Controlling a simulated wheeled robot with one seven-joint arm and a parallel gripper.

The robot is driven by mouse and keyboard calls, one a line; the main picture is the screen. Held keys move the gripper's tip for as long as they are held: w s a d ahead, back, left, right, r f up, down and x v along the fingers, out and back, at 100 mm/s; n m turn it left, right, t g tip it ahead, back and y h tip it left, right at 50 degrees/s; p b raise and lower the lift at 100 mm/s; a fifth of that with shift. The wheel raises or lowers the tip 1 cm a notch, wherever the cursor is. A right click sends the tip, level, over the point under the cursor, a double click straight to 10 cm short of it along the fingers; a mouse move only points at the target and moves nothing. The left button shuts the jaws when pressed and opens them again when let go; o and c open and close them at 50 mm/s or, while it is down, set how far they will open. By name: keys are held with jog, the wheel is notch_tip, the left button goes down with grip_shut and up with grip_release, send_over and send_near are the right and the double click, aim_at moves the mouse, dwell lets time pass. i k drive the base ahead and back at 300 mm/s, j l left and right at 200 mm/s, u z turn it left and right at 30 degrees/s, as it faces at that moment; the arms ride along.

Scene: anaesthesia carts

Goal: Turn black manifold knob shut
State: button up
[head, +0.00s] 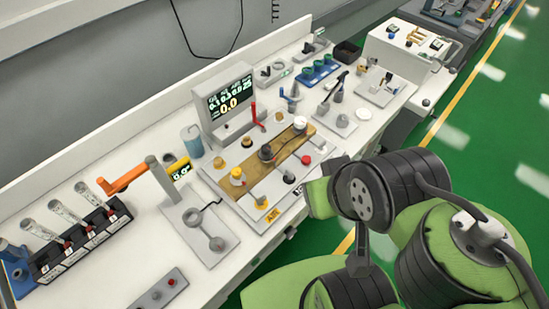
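The manifold (285,148) is a brown block on a light grey plate on the white bench, in the middle of the head view. A black knob (266,152) stands on it, between a yellow knob (237,175) and a white knob (300,123). Its turn position cannot be told at this size. A smaller black cap (289,178) sits in front, between a yellow and a red one. My green and black arm is to the right of the manifold and apart from the black knob. I cannot make out my gripper's fingers.
A grey display box (225,102) stands behind the manifold, with a red-handled lever (258,118) beside it. A fixture with an orange handle (122,178) stands to the left. Several other fixtures line the bench. Green floor (470,130) is open at the right.

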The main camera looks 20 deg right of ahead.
aim_at(265, 149)
jog(key=u, duration=0.4)
jog(key=i+l+u, duration=0.1)
jog(key=u, duration=0.3)
jog(key=l+u, duration=0.15)
jog(key=u, duration=0.25)
jog(key=l+u, duration=0.1)
jog(key=u, duration=0.3)
jog(key=l+u, duration=0.15)
jog(key=u, duration=0.3)
jog(key=i, duration=0.05)
